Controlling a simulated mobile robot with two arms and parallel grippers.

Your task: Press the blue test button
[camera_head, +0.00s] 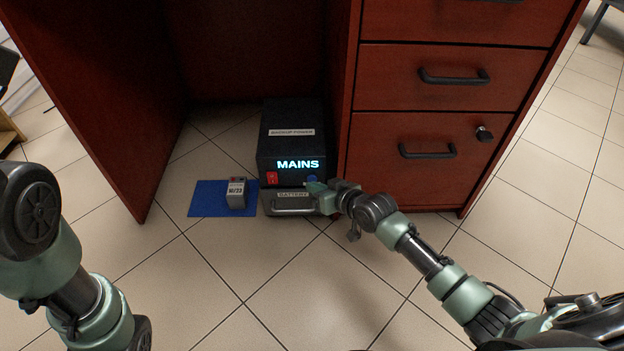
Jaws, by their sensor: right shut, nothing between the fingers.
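A black backup power box (291,141) stands on the floor under the desk, its front lit with the word MAINS. The blue test button (312,178) shows at the lower right of its front, partly hidden by my right gripper. My right gripper (311,187) is shut and empty, its tips at or just in front of the button; I cannot tell whether they touch it. A red switch (272,178) sits at the lower left of the front. My left arm shows at the left edge, but its gripper is out of view.
Below the front is a panel labelled BATTERY (292,195) with a handle. A grey battery (236,193) stands on a blue mat (208,199) to the left. The desk's drawers (430,125) rise close on the right. The tiled floor in front is clear.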

